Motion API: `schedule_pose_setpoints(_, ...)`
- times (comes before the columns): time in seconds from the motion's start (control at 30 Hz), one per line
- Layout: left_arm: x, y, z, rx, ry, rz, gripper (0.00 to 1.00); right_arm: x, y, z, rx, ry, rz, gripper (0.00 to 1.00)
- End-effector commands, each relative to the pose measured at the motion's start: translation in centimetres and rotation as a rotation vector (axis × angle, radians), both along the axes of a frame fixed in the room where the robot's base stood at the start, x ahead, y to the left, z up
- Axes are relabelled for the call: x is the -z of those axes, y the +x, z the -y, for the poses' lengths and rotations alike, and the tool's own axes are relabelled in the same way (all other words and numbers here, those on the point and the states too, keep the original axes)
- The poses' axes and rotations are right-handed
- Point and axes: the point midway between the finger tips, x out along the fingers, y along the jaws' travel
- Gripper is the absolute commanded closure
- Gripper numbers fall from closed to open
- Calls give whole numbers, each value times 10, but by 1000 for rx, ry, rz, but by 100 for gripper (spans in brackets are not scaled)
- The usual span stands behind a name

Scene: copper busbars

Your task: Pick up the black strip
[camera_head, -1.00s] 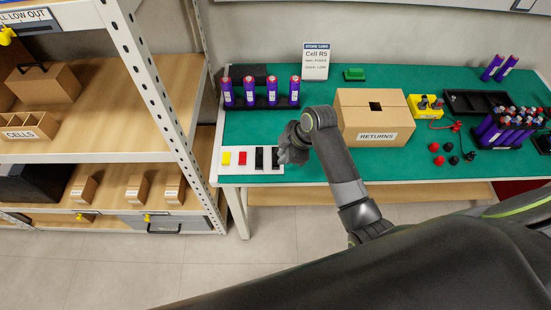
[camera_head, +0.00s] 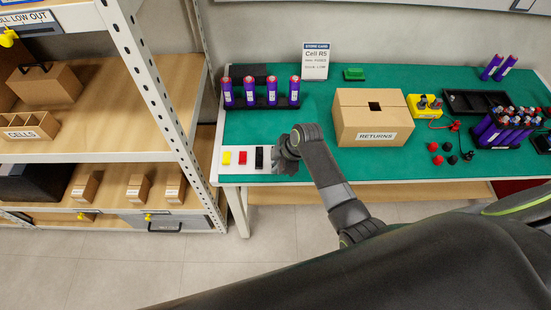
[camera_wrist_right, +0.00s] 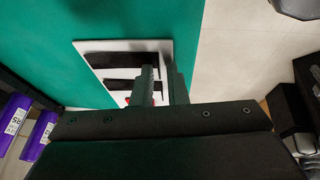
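A white board (camera_head: 231,170) lies at the left front corner of the green bench mat. On it are a yellow strip (camera_head: 226,158), a red strip (camera_head: 242,158) and a black strip (camera_head: 259,158). My right gripper (camera_head: 283,164) is at the board's right end and hides what lies there in the head view. In the right wrist view two black strips (camera_wrist_right: 112,58) (camera_wrist_right: 119,85) lie side by side on the board. The fingers of my right gripper (camera_wrist_right: 163,80) are apart with a gap between them, over the strips' ends. Contact is not clear. My left gripper is not in view.
A rack of purple cells (camera_head: 262,102) stands behind the board. A cardboard returns box (camera_head: 372,118) is to the right of my arm. A metal shelf post (camera_head: 165,110) rises just left of the bench. Mat between rack and box is clear.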

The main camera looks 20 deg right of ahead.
Motion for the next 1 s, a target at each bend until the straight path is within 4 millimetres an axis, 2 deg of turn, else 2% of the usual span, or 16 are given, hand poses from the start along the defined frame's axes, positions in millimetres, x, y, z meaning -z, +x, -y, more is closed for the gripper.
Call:
schedule_pose_setpoints(0.03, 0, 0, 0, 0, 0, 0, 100, 0, 0, 0, 0, 0, 0, 88)
schedule_pose_setpoints(0.13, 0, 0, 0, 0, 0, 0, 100, 0, 0, 0, 0, 0, 0, 100)
schedule_pose_setpoints(0.63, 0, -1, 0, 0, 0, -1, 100, -6, 1, 0, 0, 1, 4, 100)
schedule_pose_setpoints(0.77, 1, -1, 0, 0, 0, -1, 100, -22, 1, 0, -1, 1, 5, 100)
schedule_pose_setpoints(1.0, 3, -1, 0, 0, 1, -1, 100, -66, 2, 0, -1, 1, 7, 100)
